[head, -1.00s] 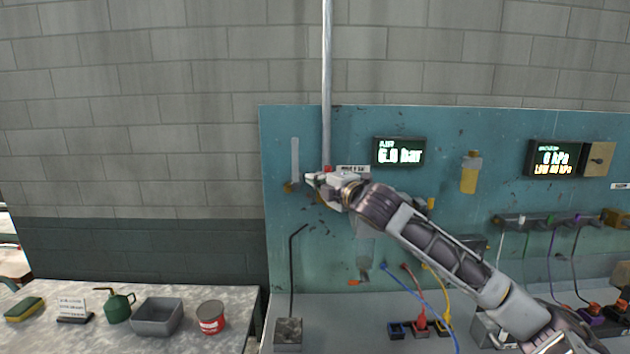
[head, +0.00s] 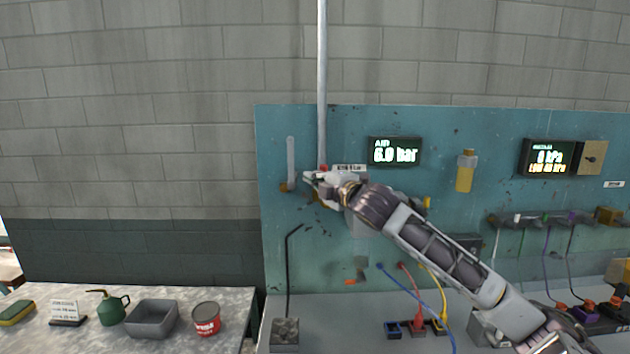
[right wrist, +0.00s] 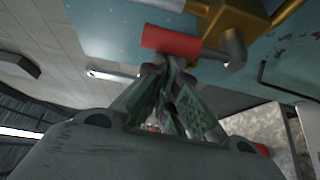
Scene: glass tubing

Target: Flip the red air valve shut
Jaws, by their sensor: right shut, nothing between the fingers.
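The red air valve handle (right wrist: 170,41) lies across the top of the right wrist view, beside a brass valve body (right wrist: 238,18). In the head view only a small red bit (head: 323,168) shows at the foot of the vertical pipe, above my gripper. My right gripper (head: 310,178) is at the valve and hides most of it. In the right wrist view its fingers (right wrist: 160,72) are shut and empty, with the tips close to the red handle's lower edge. I cannot tell whether they touch it. My left gripper is not in view.
The AIR display (head: 395,150) on the teal panel (head: 430,122) reads 6.0 bar. A grey pipe (head: 322,80) rises above the valve. A bent black rod (head: 288,265) stands below left. Cables hang at the panel's lower right. A side table (head: 190,298) holds a bin and can.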

